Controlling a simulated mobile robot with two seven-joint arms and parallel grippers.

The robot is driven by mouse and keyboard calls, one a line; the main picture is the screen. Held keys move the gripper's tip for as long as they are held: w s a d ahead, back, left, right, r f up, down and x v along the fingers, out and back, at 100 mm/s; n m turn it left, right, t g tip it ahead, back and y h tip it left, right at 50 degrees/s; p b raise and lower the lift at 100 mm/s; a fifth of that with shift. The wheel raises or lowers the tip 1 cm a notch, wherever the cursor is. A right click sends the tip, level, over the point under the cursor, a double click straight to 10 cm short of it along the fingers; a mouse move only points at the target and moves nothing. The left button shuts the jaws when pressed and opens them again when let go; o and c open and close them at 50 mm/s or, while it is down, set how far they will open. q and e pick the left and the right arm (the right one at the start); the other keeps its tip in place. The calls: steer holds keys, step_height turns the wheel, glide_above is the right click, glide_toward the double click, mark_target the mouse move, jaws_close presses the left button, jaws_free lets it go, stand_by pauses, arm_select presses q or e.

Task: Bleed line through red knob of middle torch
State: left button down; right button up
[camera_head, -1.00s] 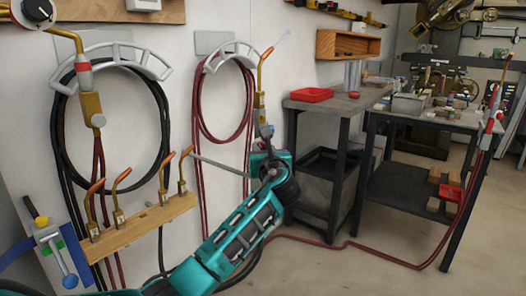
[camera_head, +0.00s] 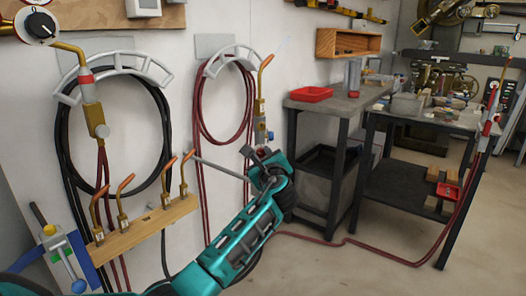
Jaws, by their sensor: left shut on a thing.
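The middle torch (camera_head: 260,104), brass with a copper tip, stands upright on the wall beside a coil of red hose (camera_head: 197,115). A blue knob (camera_head: 270,135) shows near its lower end. My left gripper (camera_head: 254,153) is at the torch's foot, just below the blue knob, and is shut on a small part there. A bit of red shows between its fingers, likely the red knob; the gripper hides most of it. My right gripper is not in view.
Another torch (camera_head: 92,105) hangs at left with a black hose coil. A wooden rack (camera_head: 143,231) with several copper tips stands close to my left arm. At right are a bench with a red tray (camera_head: 311,94) and a third torch (camera_head: 487,130).

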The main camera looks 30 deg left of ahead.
arm_select(q)
steer(key=n, duration=0.4)
steer(key=shift+r+p, duration=0.1)
steer(key=shift+p, duration=0.3)
steer(key=shift+n+h, duration=0.3)
steer(key=shift+n, duration=2.1)
steer(key=c, duration=0.9)
jaws_free()
steer(key=shift+o, duration=0.2)
steer(key=f+p+v, duration=0.1)
steer(key=p+v, duration=0.1)
steer(key=v, duration=1.1)
steer(key=shift+r, duration=0.35)
